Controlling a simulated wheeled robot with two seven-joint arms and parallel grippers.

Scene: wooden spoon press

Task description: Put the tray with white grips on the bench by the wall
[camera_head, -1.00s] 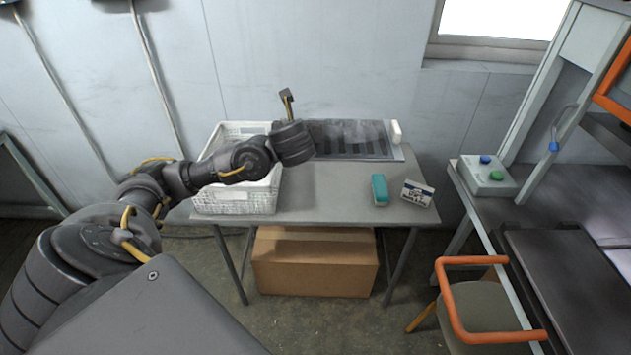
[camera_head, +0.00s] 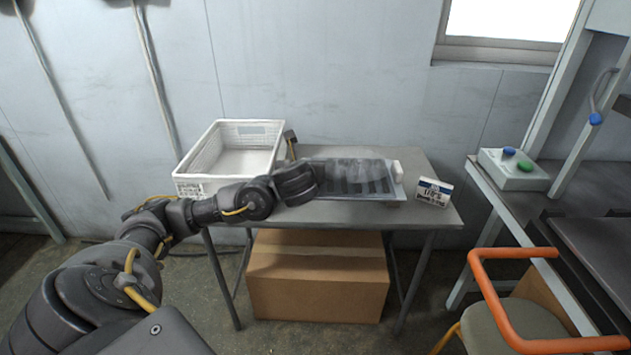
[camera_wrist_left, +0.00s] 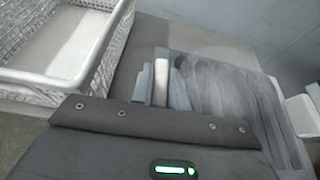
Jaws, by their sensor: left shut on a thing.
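The tray with white grips (camera_head: 352,178) is dark and slotted, and lies roughly level over the front half of the bench (camera_head: 300,212). Its right white grip (camera_head: 397,171) is free; it also shows at the right edge of the left wrist view (camera_wrist_left: 304,115). My left gripper (camera_head: 308,178) is at the tray's left end, shut on it. A pale upright piece (camera_wrist_left: 161,82) shows there in the left wrist view. The fingertips are mostly hidden, and I cannot tell whether the tray touches the bench. My right gripper is out of view.
A white basket (camera_head: 230,160) stands on the bench's left, close to my wrist. A small sign (camera_head: 433,191) stands just right of the tray. A cardboard box (camera_head: 318,278) is under the bench. A chair (camera_head: 520,310) and a button box (camera_head: 513,168) are at right.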

